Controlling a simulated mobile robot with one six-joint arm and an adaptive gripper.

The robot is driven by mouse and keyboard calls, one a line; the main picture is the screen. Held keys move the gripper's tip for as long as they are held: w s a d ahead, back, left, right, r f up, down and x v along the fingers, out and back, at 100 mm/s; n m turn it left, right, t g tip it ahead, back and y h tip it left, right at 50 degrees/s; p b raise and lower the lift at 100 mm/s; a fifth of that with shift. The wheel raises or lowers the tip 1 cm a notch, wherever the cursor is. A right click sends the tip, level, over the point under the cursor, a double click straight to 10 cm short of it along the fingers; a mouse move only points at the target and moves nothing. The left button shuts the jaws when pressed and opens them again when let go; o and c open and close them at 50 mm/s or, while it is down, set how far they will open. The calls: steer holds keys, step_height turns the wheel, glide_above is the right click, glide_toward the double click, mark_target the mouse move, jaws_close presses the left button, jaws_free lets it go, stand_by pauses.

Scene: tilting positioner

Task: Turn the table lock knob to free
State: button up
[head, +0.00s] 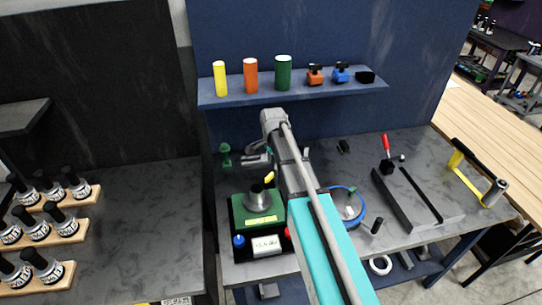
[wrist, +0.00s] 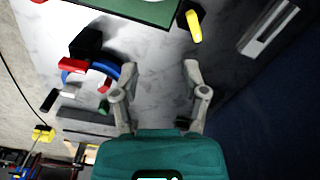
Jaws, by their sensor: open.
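The positioner has a green base (head: 238,212) with a grey cone-shaped part (head: 258,198) on top, on the left of the bench. A yellow bar-shaped knob (head: 269,177), which looks like the table lock knob, shows just behind the cone. In the wrist view the yellow knob (wrist: 194,26) sits on a black mount by the corner of the green plate (wrist: 130,9). My gripper (wrist: 160,72) is open and empty, with the knob apart from its fingertips and beyond the right finger. In the head view my gripper (head: 257,160) is small and partly hidden by my arm.
A blue ring (head: 361,212) lies right of my arm. A grey rail fixture (head: 415,200) with a red-handled clamp (head: 385,146) stands further right. A green fitting (head: 225,150) is left of my gripper. A shelf (head: 215,99) holding coloured cylinders is behind.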

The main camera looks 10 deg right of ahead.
steer(key=s+r+n+p, duration=0.2)
steer(key=s+n, duration=1.1)
steer(key=s, duration=0.6)
steer(key=shift+s, duration=0.3)
steer(key=shift+w, duration=0.15)
steer(key=m+b, duration=0.3)
steer(key=m, duration=0.5)
glide_above(269, 176)
step_height(269, 176, down, 3)
steer(key=shift+w+d+r, duration=0.1)
steer(key=shift+r, duration=0.05)
step_height(269, 176, down, 14)
steer(key=b, duration=1.3)
steer(key=shift+r+b, duration=0.1)
steer(key=shift+b, duration=0.2)
steer(key=shift+c, duration=0.2)
